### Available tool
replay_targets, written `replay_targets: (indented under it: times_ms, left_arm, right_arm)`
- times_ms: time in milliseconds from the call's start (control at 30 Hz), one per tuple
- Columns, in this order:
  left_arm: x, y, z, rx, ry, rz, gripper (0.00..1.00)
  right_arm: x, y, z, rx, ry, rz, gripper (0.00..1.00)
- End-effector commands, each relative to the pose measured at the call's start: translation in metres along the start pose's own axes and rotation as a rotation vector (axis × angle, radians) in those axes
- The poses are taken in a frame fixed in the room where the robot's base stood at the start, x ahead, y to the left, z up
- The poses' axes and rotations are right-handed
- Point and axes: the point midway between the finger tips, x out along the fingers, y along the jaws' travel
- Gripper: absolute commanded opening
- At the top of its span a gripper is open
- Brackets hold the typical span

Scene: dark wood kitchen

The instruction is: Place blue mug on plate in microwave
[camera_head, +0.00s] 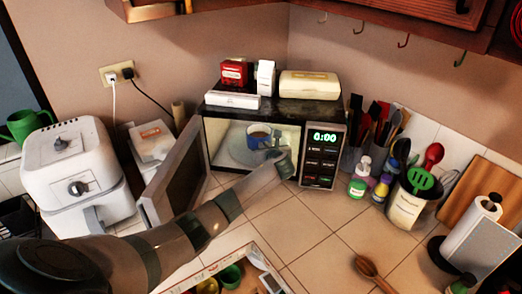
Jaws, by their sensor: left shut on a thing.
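The blue mug (258,140) is inside the open microwave (206,113), upright, with dark contents showing at its top. It is over the pale round plate (236,151); I cannot tell whether its base touches the plate. My left gripper (278,152) reaches through the opening at the right side of the mug and is shut on it. The fingertips are small and partly hidden. The microwave door (174,172) stands open to the left, beside my left arm. My right gripper is not in view.
The microwave's control panel (322,160) is close to the right of my gripper. Boxes stand on top of the microwave. A white air fryer (78,170) is at left; bottles and a utensil holder (405,205) are at right. A tray (228,262) lies in front.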

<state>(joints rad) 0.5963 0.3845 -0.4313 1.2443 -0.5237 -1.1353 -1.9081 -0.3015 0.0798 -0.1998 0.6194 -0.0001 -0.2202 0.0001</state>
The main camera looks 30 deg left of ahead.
Motion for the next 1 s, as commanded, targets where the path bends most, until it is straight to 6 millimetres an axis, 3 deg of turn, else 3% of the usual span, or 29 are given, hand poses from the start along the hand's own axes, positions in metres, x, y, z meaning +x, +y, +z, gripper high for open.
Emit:
replay_targets:
  times_ms: [267, 567, 600, 667, 1000]
  left_arm:
    - [-0.004, -0.005, -0.003, 0.000, -0.003, -0.002, 0.00]
    - [-0.003, -0.005, -0.005, 0.000, -0.003, -0.002, 0.00]
    - [-0.002, -0.005, -0.007, 0.000, -0.001, -0.002, 0.13]
    - [-0.002, -0.005, -0.007, 0.000, -0.001, -0.002, 0.27]
    - [-0.003, -0.005, -0.006, 0.000, -0.001, -0.002, 0.27]
  right_arm:
    - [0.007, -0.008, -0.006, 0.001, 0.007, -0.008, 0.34]
    - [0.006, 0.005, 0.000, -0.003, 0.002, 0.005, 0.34]
    - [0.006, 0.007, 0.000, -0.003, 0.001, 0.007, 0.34]
    - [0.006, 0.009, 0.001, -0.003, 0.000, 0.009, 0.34]
    - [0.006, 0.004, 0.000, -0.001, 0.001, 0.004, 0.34]
